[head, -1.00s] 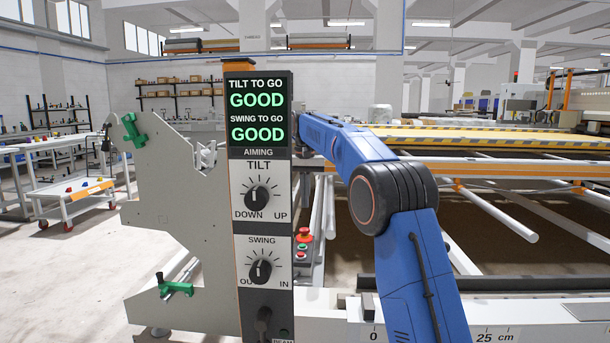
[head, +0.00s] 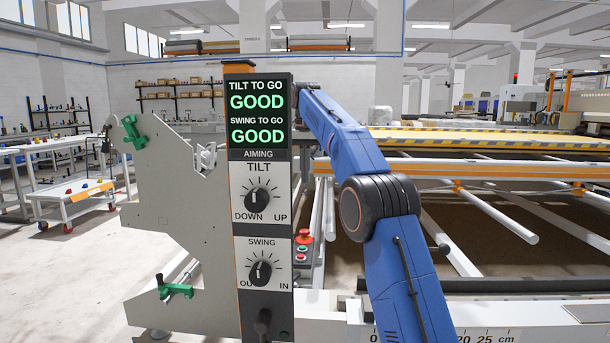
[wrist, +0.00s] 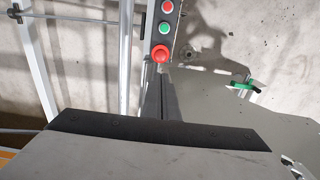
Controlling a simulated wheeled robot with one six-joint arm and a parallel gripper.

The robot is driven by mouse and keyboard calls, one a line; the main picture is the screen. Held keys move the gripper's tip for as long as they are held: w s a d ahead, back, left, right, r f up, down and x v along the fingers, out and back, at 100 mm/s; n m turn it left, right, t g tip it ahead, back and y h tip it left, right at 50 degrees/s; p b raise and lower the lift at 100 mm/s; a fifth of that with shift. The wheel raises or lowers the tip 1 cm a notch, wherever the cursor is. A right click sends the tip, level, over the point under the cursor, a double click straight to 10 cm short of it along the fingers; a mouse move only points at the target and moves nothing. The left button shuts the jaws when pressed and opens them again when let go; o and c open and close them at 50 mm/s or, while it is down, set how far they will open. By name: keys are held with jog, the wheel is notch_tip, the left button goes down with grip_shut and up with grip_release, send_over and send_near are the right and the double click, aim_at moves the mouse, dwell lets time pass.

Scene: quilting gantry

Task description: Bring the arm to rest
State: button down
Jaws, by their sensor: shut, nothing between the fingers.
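My blue arm (head: 395,240) rises from the bottom right of the head view and bends at a dark elbow joint. Its forearm slants up and left, and its far end passes behind the control panel (head: 263,290), so my gripper is hidden there. In the wrist view my gripper (wrist: 164,80) shows as two dark fingers side by side, shut and empty. The panel's display (head: 258,115) reads GOOD for tilt and GOOD for swing. The tilt knob (head: 257,199) and swing knob (head: 260,273) sit below it.
A button box with a red stop button (wrist: 160,54) lies just beyond the fingers in the wrist view. A grey side plate with green clamps (head: 180,205) stands left of the panel. Rails (head: 450,170) run behind my arm. A white cart (head: 75,195) stands at far left.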

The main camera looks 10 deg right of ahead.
jog(key=shift+s, duration=0.1)
jog(key=s+d+f+n+t, duration=0.1)
jog(key=s+d, duration=0.1)
jog(key=s, duration=1.2)
jog(key=s+d+f+n+t, duration=0.1)
jog(key=s+d+t, duration=0.15)
jog(key=s, duration=1.25)
jog(key=s+d+f+n+t, duration=0.1)
jog(key=s+d+f, duration=0.1)
jog(key=s+f, duration=2.2)
jog(key=s, duration=0.3)
jog(key=shift+s+n, duration=0.2)
jog(key=shift+n, duration=0.1)
